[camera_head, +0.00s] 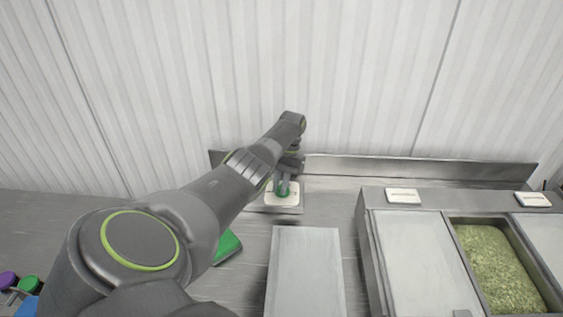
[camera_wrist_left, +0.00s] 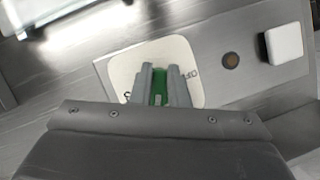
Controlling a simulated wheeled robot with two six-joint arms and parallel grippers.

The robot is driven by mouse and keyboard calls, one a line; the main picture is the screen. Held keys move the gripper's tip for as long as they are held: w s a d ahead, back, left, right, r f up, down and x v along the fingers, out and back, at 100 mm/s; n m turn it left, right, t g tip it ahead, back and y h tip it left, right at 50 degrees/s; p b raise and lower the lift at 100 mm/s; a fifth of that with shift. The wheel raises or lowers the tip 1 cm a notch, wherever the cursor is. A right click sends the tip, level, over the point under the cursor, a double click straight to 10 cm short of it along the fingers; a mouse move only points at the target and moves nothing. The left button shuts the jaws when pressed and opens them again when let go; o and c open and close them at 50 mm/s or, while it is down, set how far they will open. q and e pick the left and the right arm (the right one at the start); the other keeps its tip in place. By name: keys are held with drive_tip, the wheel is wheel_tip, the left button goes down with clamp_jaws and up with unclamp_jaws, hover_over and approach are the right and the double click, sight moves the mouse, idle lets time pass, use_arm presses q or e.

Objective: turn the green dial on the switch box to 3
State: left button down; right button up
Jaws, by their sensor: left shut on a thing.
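The switch box shows in the head view as a pale square plate (camera_head: 291,203) on a grey base at the back of the counter. The green dial (camera_head: 283,191) sits on that plate, partly hidden by my left gripper (camera_head: 285,181). In the left wrist view, both fingers of my left gripper (camera_wrist_left: 160,84) close on the sides of the green dial (camera_wrist_left: 159,88), over the white plate (camera_wrist_left: 125,70). Part of the marking "OFF" shows right of the fingers, and another mark at the left is partly hidden. I cannot read which number the dial points to. My right gripper is not in view.
A metal bin with chopped green food (camera_head: 497,265) and lidded compartments stands at the right. A flat grey board (camera_head: 306,270) lies in front of the switch box. A green object (camera_head: 228,246) is partly behind my left arm. A corrugated wall rises behind.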

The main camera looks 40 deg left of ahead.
use_arm(q)
drive_tip(key=m, duration=0.1)
drive_tip(key=m+y+p, duration=0.1)
drive_tip(key=m, duration=0.1)
drive_tip(key=shift+a+r, duration=0.15)
drive_tip(key=shift+r, duration=0.05)
drive_tip(key=m+y+p, duration=0.1)
drive_tip(key=m+p, duration=0.2)
drive_tip(key=shift+a+r, duration=0.1)
drive_tip(key=shift+a, duration=0.1)
drive_tip(key=m+p, duration=0.1)
drive_tip(key=m, duration=0.1)
drive_tip(key=m+y+p, duration=0.1)
drive_tip(key=m, duration=0.1)
drive_tip(key=shift+w+a+t+y+p, duration=0.15)
drive_tip(key=shift+t+y+p, duration=0.15)
drive_tip(key=shift+t, duration=0.1)
drive_tip(key=shift+w+a+m+t+y+p, duration=0.15)
drive_tip(key=shift+m+t+y+p, duration=0.3)
drive_tip(key=shift+m+p, duration=0.85)
drive_tip(key=shift+m, duration=0.4)
drive_tip(key=c, duration=1.4)
unclamp_jaws()
drive_tip(key=shift+f, duration=0.25)
